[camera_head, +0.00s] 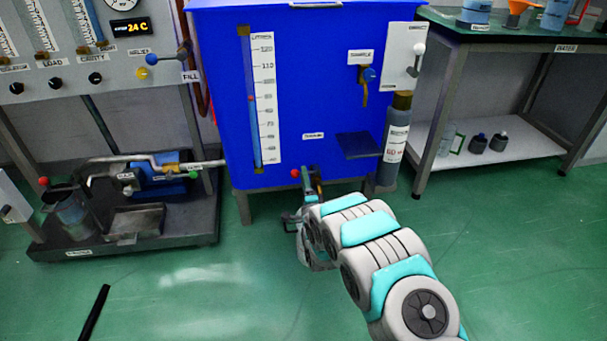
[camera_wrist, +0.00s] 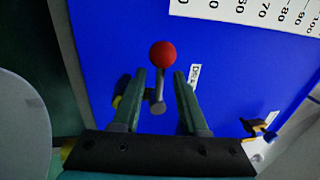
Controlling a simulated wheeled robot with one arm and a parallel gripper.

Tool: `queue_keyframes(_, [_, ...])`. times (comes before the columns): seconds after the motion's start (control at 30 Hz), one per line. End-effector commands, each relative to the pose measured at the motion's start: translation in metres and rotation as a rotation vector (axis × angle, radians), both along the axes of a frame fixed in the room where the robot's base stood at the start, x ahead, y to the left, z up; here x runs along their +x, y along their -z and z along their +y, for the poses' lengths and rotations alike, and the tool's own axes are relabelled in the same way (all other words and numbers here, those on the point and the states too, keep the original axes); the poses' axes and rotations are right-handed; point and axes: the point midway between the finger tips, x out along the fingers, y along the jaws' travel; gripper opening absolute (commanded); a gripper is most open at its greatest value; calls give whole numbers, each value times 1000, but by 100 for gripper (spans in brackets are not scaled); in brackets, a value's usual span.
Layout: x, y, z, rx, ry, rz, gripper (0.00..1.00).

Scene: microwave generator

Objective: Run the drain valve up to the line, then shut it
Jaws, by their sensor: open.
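The drain valve has a red ball knob (camera_head: 295,173) low on the front of the blue tank (camera_head: 215,60). In the wrist view the red knob (camera_wrist: 162,54) sits at the end of a grey lever (camera_wrist: 157,92). My gripper (camera_wrist: 160,75) is open, with a finger on each side of the lever and the knob just past the fingertips. I see no finger touching it. In the head view my gripper (camera_head: 308,192) is at the valve, which it partly hides. A sight tube (camera_head: 247,110) stands beside a numbered scale (camera_head: 265,95), with a small red mark on the tube.
A dark shelf (camera_head: 359,146) juts from the tank front, right of the valve. A grey cylinder (camera_head: 395,145) stands at the tank's right corner. A pump rig (camera_head: 130,215) is on the floor at left, and a bench (camera_head: 500,45) is at right. Green floor is open in front.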

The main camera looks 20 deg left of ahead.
Motion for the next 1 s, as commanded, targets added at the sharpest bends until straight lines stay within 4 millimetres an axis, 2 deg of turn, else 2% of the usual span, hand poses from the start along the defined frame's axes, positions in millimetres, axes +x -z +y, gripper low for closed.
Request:
queue_keyframes(0.2, [16, -4, 10, 1, 0, -3, 43])
queue_keyframes(0.47, [17, -4, 10, -1, 0, -1, 43])
queue_keyframes(0.87, [17, -4, 10, -1, 0, -1, 0])
queue_keyframes(1.0, [17, -4, 10, -1, 0, -1, 0])
